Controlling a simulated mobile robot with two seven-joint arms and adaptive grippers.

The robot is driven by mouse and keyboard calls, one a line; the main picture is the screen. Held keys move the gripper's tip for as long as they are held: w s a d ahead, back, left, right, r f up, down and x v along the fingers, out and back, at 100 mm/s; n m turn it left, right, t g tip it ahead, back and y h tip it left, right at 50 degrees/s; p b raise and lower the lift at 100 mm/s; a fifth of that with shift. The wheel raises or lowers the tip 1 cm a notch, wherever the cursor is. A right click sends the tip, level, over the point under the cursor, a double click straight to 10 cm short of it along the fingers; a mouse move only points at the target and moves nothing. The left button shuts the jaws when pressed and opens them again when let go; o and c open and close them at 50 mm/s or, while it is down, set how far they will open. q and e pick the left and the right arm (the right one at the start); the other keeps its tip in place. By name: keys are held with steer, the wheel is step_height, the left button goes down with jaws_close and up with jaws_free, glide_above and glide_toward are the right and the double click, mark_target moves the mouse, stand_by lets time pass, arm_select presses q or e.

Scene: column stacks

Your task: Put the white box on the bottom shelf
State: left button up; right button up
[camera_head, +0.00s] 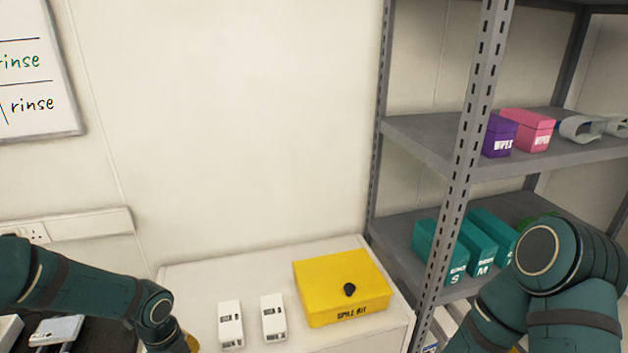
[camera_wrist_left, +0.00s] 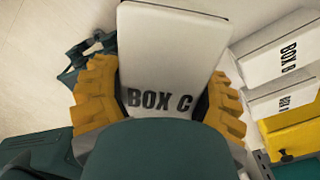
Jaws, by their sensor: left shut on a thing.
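A white box marked BOX C (camera_wrist_left: 172,45) is in the left wrist view, between the orange fingers of my left gripper (camera_wrist_left: 160,95). The fingers press on both its sides, so the gripper is shut on it. In the head view, only a bit of that gripper shows at the bottom edge, and the held box is out of sight. The grey shelf rack (camera_head: 478,110) stands at the right. Its lower visible shelf (camera_head: 395,250) holds teal boxes (camera_head: 478,240). Below it, the rack continues, mostly hidden by my right arm. My right gripper is not clearly visible.
Two white boxes (camera_head: 230,322) (camera_head: 273,317) and a yellow spill kit (camera_head: 342,285) stand on a white cabinet (camera_head: 200,275). The upper shelf (camera_head: 420,135) holds purple (camera_head: 499,137) and pink (camera_head: 528,128) boxes. A rack post stands at the shelf's front left corner.

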arm_select(q)
steer(key=d+f+n+b, duration=0.2)
steer(key=d+n, duration=0.4)
steer(key=n, duration=0.5)
steer(key=w+d+f+n+b, duration=0.1)
steer(key=d+n, duration=0.5)
steer(key=n, duration=0.6)
steer(key=shift+w+d+f+b, duration=0.15)
steer(key=shift+d+f+b, duration=0.15)
steer(key=shift+f+b, duration=0.5)
